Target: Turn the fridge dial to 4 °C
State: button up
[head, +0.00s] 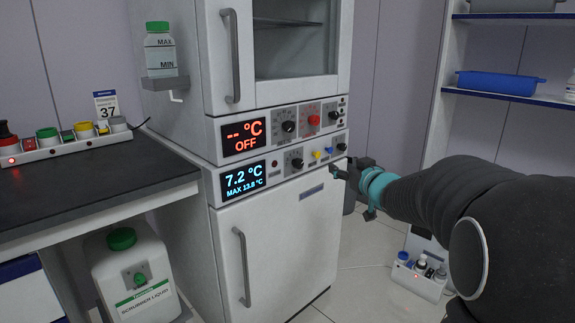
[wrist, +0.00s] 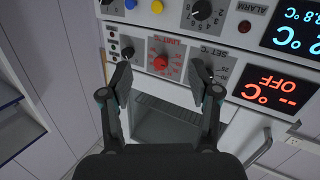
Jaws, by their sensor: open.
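The fridge dial (head: 297,163) is a black knob with a scale around it, on the lower panel beside the fridge display (head: 243,180), which reads 7.2 °C, MAX 13.8 °C. In the upside-down wrist view the dial (wrist: 202,10) is at the top edge, partly cut off; its setting is too small to read. My gripper (head: 342,170) is at the panel's right end, right of the dial and apart from it. In the wrist view my gripper (wrist: 161,74) is open and empty, with the red limit dial (wrist: 160,62) showing between its fingers.
The upper panel has a display reading OFF (head: 243,137), a black dial (head: 289,127) and a red dial. Yellow (head: 317,155) and blue (head: 329,150) knobs sit right of the fridge dial. Door handles (head: 242,267) stick out. A black bench (head: 80,180) stands left, shelves right.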

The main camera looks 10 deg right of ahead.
aim_at(301, 165)
jog(key=w+a+f+n+y, duration=0.1)
jog(key=w+a+y, duration=0.1)
jog(key=w+a, duration=0.1)
jog(key=w+a+f+n+g+y, duration=0.1)
jog(key=w+a+f+y, duration=0.1)
jog(key=w, duration=0.4)
jog(key=w+a+f+n+g+y+p, duration=0.1)
jog(key=w+a+f+y, duration=0.1)
jog(key=w+a+y, duration=0.1)
jog(key=shift+w+a+n+y, duration=0.2)
jog(key=shift+w+a, duration=0.1)
jog(key=shift+w, duration=0.3)
jog(key=shift+w+a+n+y, duration=0.1)
jog(key=shift+w+a+n, duration=0.15)
jog(key=shift+w, duration=0.3)
jog(key=c, duration=1.2)
